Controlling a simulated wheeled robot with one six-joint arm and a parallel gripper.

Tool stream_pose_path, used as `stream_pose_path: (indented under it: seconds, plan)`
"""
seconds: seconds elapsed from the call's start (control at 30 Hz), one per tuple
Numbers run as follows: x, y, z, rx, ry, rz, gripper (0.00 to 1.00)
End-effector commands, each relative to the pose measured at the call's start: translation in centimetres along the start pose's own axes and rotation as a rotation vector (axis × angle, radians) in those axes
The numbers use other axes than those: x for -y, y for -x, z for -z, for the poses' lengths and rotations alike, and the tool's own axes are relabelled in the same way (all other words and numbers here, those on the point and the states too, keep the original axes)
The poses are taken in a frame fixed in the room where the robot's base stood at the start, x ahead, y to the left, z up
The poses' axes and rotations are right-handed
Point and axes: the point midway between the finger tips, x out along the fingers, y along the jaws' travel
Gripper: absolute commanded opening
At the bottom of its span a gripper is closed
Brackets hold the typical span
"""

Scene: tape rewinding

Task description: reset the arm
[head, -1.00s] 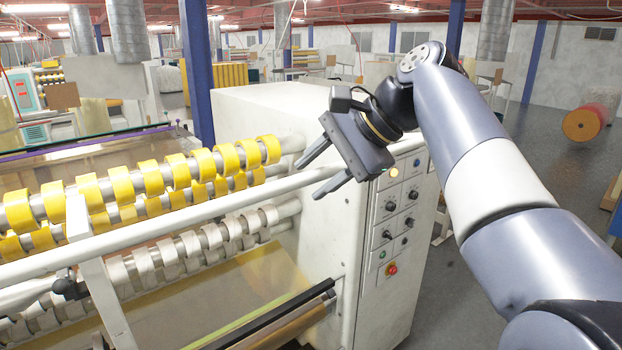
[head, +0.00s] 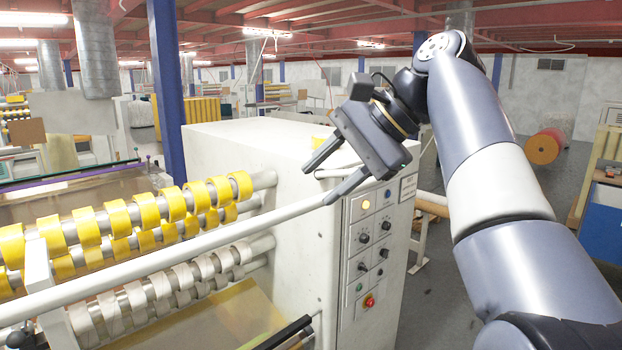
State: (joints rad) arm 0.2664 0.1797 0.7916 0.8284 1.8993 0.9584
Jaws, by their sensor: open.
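My gripper (head: 316,183) is in the head view, in front of the upper part of the white machine cabinet (head: 240,150). Its two dark fingers are spread apart and point down and left. Nothing is between them. My arm comes in from the lower right, bends at the top and reaches left to the gripper. The lower fingertip appears close to the end of the pale rail (head: 150,262); I cannot tell whether they touch.
Yellow tape rolls (head: 118,217) sit on shafts at left, with pale cores (head: 135,293) below. A control panel (head: 372,245) with knobs and a red button is below the gripper. A blue cabinet (head: 602,225) stands at right. Grey floor (head: 470,300) shows between.

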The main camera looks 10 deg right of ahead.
Motion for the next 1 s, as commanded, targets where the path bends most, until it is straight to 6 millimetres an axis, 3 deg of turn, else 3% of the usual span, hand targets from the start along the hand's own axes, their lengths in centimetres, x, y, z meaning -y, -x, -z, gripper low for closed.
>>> stream_pose_path:
  seconds: [0.17, 0.63, 1.0]
  plan:
    - [0.0, -1.8, -0.1, 0.004, 0.0, -0.002, 0.41]
    - [0.0, -10.2, -0.1, 0.003, 0.0, -0.003, 0.41]
    - [-0.5, -11.0, 0.1, 0.0, 0.008, 0.02, 0.41]
